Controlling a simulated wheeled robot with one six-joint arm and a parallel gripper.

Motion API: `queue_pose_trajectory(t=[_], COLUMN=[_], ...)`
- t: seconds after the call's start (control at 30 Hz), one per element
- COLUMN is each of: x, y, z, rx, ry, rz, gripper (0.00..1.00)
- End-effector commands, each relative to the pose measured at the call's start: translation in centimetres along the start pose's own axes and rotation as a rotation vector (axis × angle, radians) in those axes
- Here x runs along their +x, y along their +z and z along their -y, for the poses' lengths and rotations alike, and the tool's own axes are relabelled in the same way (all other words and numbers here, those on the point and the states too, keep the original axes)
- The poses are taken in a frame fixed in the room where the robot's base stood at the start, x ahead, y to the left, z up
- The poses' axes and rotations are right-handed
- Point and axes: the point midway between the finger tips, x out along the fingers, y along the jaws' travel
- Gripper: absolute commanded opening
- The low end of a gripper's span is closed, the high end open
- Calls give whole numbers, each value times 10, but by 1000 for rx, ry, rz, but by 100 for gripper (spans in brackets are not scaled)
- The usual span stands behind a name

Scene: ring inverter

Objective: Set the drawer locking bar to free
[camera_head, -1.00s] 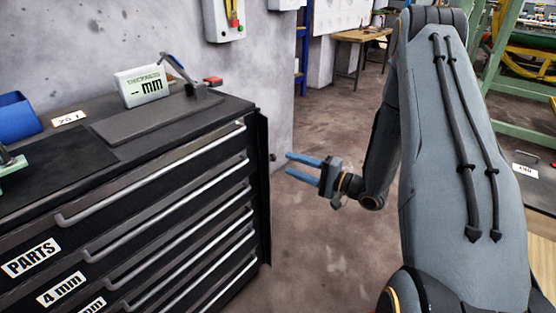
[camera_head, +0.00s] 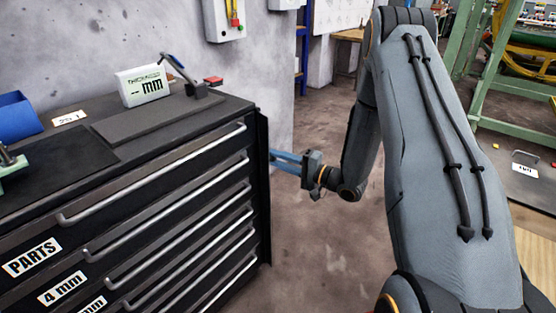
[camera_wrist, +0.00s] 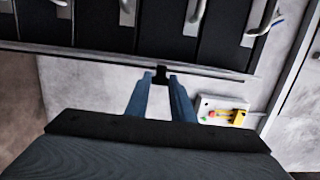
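The drawer locking bar (camera_head: 263,205) is a dark upright strip along the right front edge of the black drawer cabinet (camera_head: 150,195). My gripper (camera_head: 272,158) is at the bar's right side, about level with the upper drawers. In the wrist view my gripper (camera_wrist: 160,79) has its two blue fingers apart. A small black tab (camera_wrist: 160,72) on the bar's edge lies between the fingertips. I cannot tell whether either finger touches it. In the head view the fingers hide the tab.
Long drawer handles (camera_head: 165,172) stick out from the cabinet front. A control box (camera_wrist: 222,110) with a red button is on the wall. The floor (camera_head: 320,240) right of the cabinet is clear.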

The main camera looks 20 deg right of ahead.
Motion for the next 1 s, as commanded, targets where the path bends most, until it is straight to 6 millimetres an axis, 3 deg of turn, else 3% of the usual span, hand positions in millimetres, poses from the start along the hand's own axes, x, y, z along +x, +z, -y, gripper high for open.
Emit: queue_pose_trajectory(t=[0.47,1.0], x=[2,18], y=[-8,-32], z=[-1,-6], rx=[-3,-5], ry=[1,2], rz=[106,581], gripper=[0,0])
